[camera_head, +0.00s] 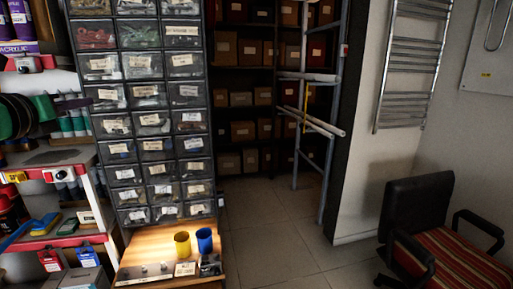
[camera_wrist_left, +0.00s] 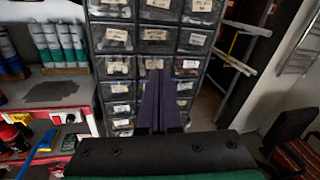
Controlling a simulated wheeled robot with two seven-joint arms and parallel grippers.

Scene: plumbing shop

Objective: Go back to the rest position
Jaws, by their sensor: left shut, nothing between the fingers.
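My left gripper (camera_head: 84,102) comes in at the left edge of the head view, with a green and black body. Its dark fingers point right, in front of the cartridges and near the drawer cabinet. In the left wrist view its two purple fingers (camera_wrist_left: 158,75) lie together, shut, with nothing visible between them. They point toward the labelled drawers and look apart from them, though the exact gap is hard to judge. My right gripper is not in view.
A tall drawer cabinet (camera_head: 150,66) stands ahead. Left is a red-edged shelf (camera_head: 62,172) with cartridges (camera_head: 78,124). A wooden table (camera_head: 150,246) holds a yellow cup (camera_head: 182,246) and blue cup (camera_head: 204,241). An armchair (camera_head: 418,205) stands right. The tiled floor (camera_head: 275,225) between is clear.

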